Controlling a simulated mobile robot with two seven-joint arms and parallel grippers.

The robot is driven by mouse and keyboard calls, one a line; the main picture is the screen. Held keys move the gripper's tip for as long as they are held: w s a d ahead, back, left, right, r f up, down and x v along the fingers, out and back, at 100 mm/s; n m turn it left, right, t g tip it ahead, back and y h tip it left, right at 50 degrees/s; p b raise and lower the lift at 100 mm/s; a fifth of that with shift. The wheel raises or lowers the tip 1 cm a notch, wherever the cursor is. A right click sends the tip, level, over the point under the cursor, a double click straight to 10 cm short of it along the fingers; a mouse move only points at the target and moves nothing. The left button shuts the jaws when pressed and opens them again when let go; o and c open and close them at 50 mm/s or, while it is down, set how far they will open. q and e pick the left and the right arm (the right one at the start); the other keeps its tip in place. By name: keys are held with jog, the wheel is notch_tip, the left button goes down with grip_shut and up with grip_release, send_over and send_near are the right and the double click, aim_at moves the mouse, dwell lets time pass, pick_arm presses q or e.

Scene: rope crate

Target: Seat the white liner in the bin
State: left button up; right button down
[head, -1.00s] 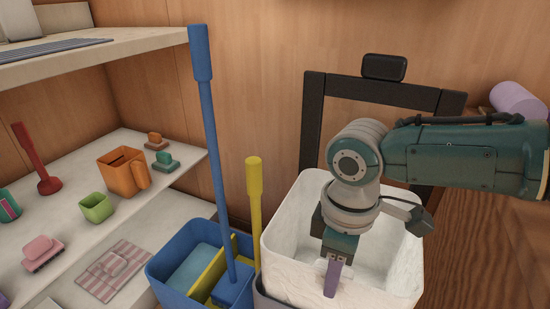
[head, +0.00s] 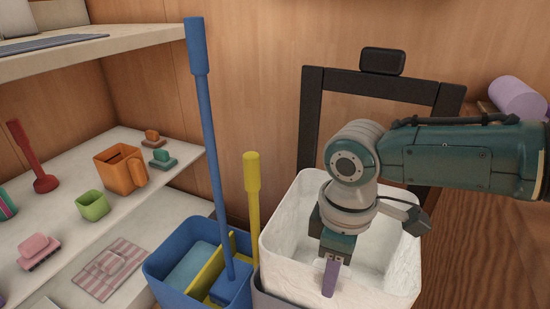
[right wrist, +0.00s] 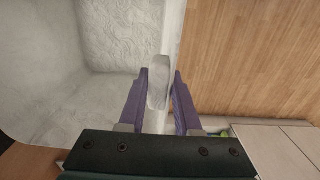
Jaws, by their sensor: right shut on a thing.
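The white liner (head: 393,283) is an open, crinkled box in the lower right middle of the head view. A strip of a grey bin (head: 266,298) shows below its left corner; the rest of the bin is hidden, so I cannot tell how deep the liner sits. My right gripper (head: 330,279) points down at the liner's near wall with its purple fingers. In the right wrist view, the fingers (right wrist: 160,80) are shut on the liner's rim, one on each side of the wall. My left gripper is in neither view.
A blue bucket (head: 163,284) with a blue-handled tool (head: 208,125) and a yellow-handled tool (head: 252,190) stands close left of the liner. A black frame (head: 312,130) stands behind it. White shelves (head: 130,215) with small items are at left.

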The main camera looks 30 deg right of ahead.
jog(key=shift+f, duration=0.25)
jog(key=shift+f+b, duration=0.5)
jog(key=shift+b, duration=0.1)
dwell(0.4)
jog(key=shift+f+b, duration=0.45)
jog(key=shift+f, duration=0.1)
dwell(0.4)
jog(key=shift+f+b, duration=0.45)
jog(key=shift+f, duration=0.05)
jog(key=shift+f+b, duration=0.45)
jog(key=shift+f, duration=0.1)
dwell(0.7)
jog(key=shift+f+b, duration=0.4)
jog(key=shift+f, duration=0.1)
jog(key=shift+f+b, duration=0.35)
jog(key=shift+f, duration=0.05)
dwell(0.6)
jog(key=c, duration=0.5)
grip_release()
